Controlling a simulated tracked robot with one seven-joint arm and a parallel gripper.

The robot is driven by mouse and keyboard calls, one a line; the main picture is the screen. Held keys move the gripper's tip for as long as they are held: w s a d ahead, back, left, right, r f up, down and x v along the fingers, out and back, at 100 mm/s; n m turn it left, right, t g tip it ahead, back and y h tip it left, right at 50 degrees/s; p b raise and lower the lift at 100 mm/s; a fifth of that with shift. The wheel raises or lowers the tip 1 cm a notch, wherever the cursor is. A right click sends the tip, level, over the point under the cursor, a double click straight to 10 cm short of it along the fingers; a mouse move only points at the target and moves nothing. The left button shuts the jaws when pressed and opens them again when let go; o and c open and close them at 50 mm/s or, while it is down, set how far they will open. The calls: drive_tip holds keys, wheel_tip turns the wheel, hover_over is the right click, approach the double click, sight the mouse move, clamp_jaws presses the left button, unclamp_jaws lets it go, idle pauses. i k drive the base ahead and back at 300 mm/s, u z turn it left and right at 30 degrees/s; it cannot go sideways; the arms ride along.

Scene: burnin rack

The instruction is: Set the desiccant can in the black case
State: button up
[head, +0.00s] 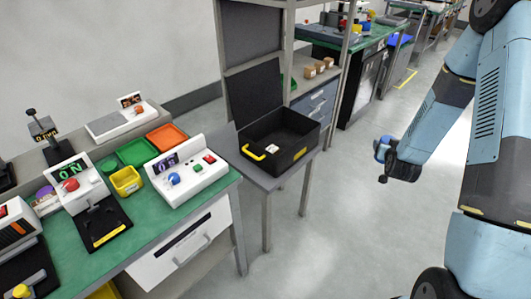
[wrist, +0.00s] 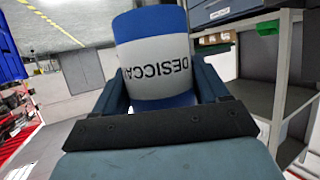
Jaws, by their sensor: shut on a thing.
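The desiccant can (wrist: 155,58) is a blue and white cylinder with dark lettering. In the wrist view it sits between the two fingers of my gripper (wrist: 160,95), which is shut on it. In the head view my gripper (head: 383,160) is at the right, above open floor, and a bit of the blue can (head: 380,150) shows at its tip. The black case (head: 280,143) stands with its lid up on a small grey table, left of my gripper and well apart from it. A small pale block with a yellow mark (head: 272,149) lies inside the case, which has a yellow handle.
A green-topped bench (head: 215,192) with a white control box (head: 187,170), a yellow bin (head: 126,181) and trays is at the left. A rack post and shelves stand behind the case. The floor (head: 345,215) between the grey table and my arm is clear.

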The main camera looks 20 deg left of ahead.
sight(289, 141)
drive_tip(key=u, duration=0.35)
drive_tip(key=i, duration=1)
